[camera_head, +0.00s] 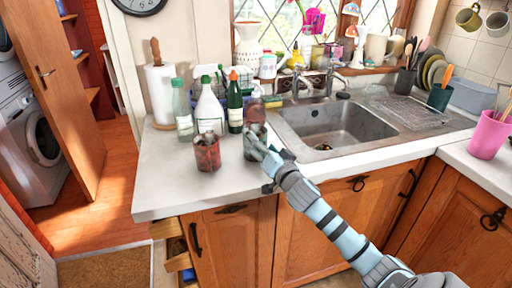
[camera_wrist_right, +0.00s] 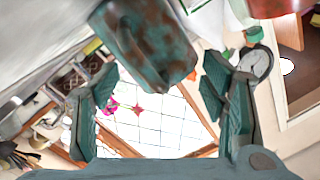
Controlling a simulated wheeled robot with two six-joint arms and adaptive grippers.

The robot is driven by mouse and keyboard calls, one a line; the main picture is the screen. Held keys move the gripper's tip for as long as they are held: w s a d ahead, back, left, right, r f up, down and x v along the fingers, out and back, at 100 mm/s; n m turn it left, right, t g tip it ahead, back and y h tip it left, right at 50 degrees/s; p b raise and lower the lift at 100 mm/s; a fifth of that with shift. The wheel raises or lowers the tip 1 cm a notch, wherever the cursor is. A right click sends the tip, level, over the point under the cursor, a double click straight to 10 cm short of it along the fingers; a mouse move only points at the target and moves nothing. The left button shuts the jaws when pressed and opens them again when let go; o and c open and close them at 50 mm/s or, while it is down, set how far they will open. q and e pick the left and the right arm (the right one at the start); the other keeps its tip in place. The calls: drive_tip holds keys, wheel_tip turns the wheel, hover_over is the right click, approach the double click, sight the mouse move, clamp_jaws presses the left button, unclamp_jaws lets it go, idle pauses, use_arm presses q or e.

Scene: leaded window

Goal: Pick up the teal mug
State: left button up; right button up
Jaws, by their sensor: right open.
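A mottled teal and rust-brown mug (camera_wrist_right: 145,42) fills the top middle of the right wrist view, just beyond the fingertips. In the head view this mug (camera_head: 254,132) stands on the worktop left of the sink, partly hidden by my right gripper (camera_head: 262,156). In the wrist view the right gripper's (camera_wrist_right: 160,105) fingers are wide apart, with nothing held between them. Whether a finger touches the mug is unclear. My left gripper is not in view.
A rusty red mug (camera_head: 207,153) stands just left of the teal mug. Bottles (camera_head: 209,108) and a paper towel roll (camera_head: 160,92) stand behind. The sink (camera_head: 335,130) is to the right. The worktop's left front (camera_head: 165,190) is clear.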

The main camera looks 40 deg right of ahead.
drive_tip(key=shift+s, duration=0.1)
clamp_jaws()
drive_tip(key=shift+r, duration=0.1)
idle(0.6)
